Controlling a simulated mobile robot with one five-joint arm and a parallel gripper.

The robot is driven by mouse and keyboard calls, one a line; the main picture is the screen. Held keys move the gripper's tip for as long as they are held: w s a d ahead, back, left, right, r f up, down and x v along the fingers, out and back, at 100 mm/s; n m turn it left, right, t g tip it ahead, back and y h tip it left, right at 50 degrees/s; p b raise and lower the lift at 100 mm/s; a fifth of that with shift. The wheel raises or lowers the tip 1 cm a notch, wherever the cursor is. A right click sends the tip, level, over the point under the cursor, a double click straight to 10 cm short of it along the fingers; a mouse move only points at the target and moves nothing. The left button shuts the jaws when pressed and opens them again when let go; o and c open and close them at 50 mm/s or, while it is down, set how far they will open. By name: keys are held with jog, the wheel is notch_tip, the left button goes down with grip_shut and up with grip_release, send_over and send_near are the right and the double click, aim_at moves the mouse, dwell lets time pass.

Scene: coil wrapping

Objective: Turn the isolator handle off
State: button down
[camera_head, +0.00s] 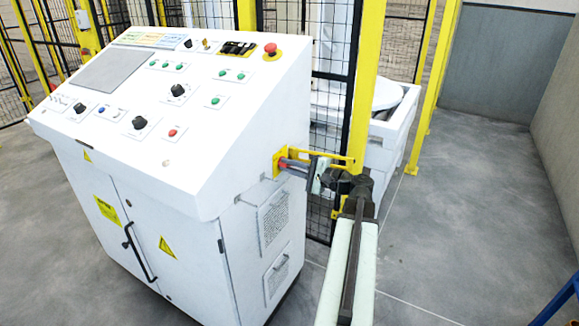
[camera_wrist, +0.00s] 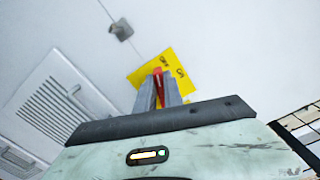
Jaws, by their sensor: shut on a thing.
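The isolator's red handle (camera_wrist: 158,85) stands out from a yellow plate (camera_wrist: 179,66) on the white cabinet's side wall. The plate carries the words OFF and ON in the wrist view. The red handle lies between the grey fingers of my gripper (camera_wrist: 157,93), which is shut on it. I cannot tell which word the handle points to. In the head view the yellow plate (camera_head: 278,162) is on the cabinet's right side, with my gripper (camera_head: 298,164) reaching it from the right. My fingers and wrist partly hide the handle.
The white control console (camera_head: 150,110) has knobs, green buttons and a red emergency stop (camera_head: 270,50). A vented panel (camera_wrist: 55,97) is left of the plate, and a small grey fitting (camera_wrist: 121,30) is above it. A yellow post (camera_head: 366,90) and mesh fence stand behind my arm.

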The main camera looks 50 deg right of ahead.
jog(key=shift+f+n, duration=0.2)
jog(key=shift+n, duration=0.8)
jog(key=shift+f+n, duration=0.2)
jog(key=shift+n, duration=0.8)
jog(key=shift+a+b, duration=0.1)
jog(key=shift+b, duration=0.2)
jog(key=c, duration=1.5)
grip_release()
jog(key=shift+o, duration=0.2)
jog(key=shift+s, duration=0.1)
jog(key=v, duration=0.7)
jog(key=shift+s, duration=0.35)
